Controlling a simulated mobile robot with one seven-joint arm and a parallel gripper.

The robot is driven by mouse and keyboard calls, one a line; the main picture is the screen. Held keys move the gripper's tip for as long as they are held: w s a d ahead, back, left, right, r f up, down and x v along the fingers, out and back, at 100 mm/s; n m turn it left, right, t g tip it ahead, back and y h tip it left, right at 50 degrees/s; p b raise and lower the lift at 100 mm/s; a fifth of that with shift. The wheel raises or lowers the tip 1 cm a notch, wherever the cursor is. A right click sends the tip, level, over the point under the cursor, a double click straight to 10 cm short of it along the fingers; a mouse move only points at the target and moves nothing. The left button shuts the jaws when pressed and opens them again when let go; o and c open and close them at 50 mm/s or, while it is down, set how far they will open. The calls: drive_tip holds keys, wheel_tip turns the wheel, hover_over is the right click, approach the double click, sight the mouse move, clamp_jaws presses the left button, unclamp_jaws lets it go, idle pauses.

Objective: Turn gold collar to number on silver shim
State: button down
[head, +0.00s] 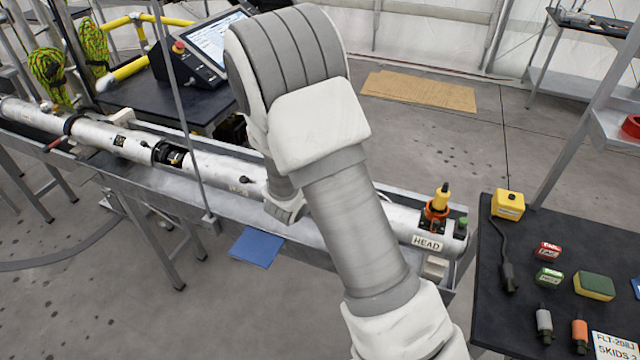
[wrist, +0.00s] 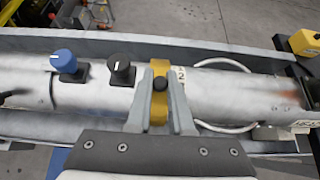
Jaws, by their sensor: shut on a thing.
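In the wrist view, the gold collar (wrist: 158,116) is a yellow band across the silver tube (wrist: 222,100), with a dark round knob on it. My gripper (wrist: 160,86) is shut on the gold collar, one grey finger on each side. A small pale plate with a "2" (wrist: 181,74) shows just right of the collar; I cannot tell whether it is the silver shim. In the head view, my arm hides the collar and most of my gripper.
A blue knob (wrist: 64,61) and a black knob (wrist: 121,71) stand on the tube left of my gripper. The tube lies in a grey trough, with an orange fitting (head: 437,208) near its HEAD end. A dark table (head: 540,225) with small items stands at right.

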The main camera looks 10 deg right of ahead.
drive_tip(key=shift+w+d+r+g+y+p, duration=0.25)
drive_tip(key=shift+w+d+g+y+p, duration=0.3)
drive_tip(key=shift+w+g+y, duration=0.3)
drive_tip(key=shift+w+d+f+b, duration=0.1)
drive_tip(key=shift+w+d+b, duration=0.4)
drive_tip(key=shift+w, duration=0.15)
drive_tip(key=shift+w+d, duration=0.1)
drive_tip(key=c, duration=0.8)
unclamp_jaws()
drive_tip(key=v, duration=0.5)
drive_tip(key=p+v, duration=0.1)
drive_tip(key=v, duration=0.5)
drive_tip(key=p+v, duration=0.1)
drive_tip(key=v, duration=0.5)
drive_tip(key=shift+a, duration=0.4)
